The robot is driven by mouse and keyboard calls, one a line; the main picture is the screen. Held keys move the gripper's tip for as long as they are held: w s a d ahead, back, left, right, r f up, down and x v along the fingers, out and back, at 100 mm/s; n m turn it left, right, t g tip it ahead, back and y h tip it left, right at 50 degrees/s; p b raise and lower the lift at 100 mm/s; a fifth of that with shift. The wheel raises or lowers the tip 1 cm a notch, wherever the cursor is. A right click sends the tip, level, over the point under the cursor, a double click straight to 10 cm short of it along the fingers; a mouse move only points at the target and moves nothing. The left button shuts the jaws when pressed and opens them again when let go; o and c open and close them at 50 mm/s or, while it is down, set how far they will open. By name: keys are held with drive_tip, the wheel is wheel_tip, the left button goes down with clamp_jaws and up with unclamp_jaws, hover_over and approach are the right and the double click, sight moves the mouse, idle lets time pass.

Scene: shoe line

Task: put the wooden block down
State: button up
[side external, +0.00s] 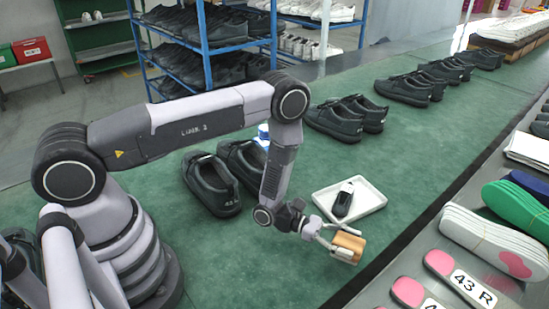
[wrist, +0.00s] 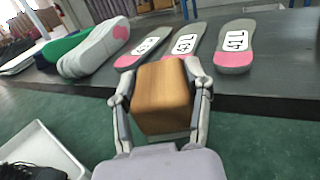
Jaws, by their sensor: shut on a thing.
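The wooden block (side external: 348,245) is a small tan-brown block with rounded edges. My gripper (side external: 338,246) is shut on it, near the right edge of the green work surface. In the wrist view the block (wrist: 162,97) sits between the two fingers of my gripper (wrist: 160,88), one finger on each side. The block appears held above the green surface (side external: 290,262); the exact gap under it cannot be told.
A white tray (side external: 376,200) with a dark shoe-like item (side external: 343,199) lies just behind the block. A pair of dark shoes (side external: 222,180) stands to the left. Insoles (side external: 465,284) lie on the grey surface at right. Green surface in front is clear.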

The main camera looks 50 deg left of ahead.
drive_tip(key=shift+w+d+f, duration=0.1)
drive_tip(key=shift+f, duration=1.55)
drive_tip(key=shift+f, duration=0.1)
drive_tip(key=o, duration=1.2)
